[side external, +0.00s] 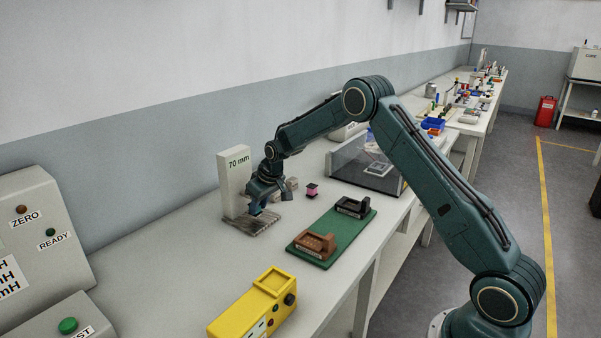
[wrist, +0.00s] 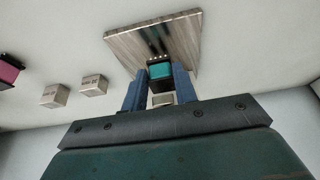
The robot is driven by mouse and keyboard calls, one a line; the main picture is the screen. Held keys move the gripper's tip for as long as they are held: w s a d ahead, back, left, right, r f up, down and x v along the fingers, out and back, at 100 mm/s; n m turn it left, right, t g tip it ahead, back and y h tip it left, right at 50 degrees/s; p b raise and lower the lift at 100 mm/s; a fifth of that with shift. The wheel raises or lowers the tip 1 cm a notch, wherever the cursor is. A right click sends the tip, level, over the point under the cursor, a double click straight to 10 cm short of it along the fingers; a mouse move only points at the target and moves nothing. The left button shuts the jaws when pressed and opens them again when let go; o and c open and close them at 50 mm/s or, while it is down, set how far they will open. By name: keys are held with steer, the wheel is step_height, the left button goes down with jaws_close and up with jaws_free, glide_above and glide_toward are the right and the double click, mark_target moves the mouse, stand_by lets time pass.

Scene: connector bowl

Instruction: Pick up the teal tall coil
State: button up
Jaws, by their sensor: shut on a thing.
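The teal tall coil (wrist: 160,71) shows in the wrist view between the two blue fingers of my gripper (wrist: 160,78), with a dark top edge and small light pins. My gripper is shut on it. In the side view my gripper (side external: 257,206) points down over a grey wooden board (side external: 250,227), beside the upright 70 mm block. The coil cannot be made out there. The board (wrist: 135,44) lies beyond the coil in the wrist view. I cannot tell whether the coil still touches the board.
The white 70 mm block (side external: 233,178) stands close to my gripper. A pink-and-black coil (side external: 312,190) and small beige blocks (wrist: 55,96) sit nearby. A green board (side external: 335,238) carries a brown holder (side external: 315,244) and a black holder (side external: 352,207). A yellow device (side external: 255,308) stands in front.

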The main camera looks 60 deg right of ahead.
steer(key=shift+s, duration=1.8)
steer(key=shift+s+r, duration=0.2)
steer(key=shift+r, duration=0.05)
step_height(320, 180, up, 13)
steer(key=shift+r, duration=0.1)
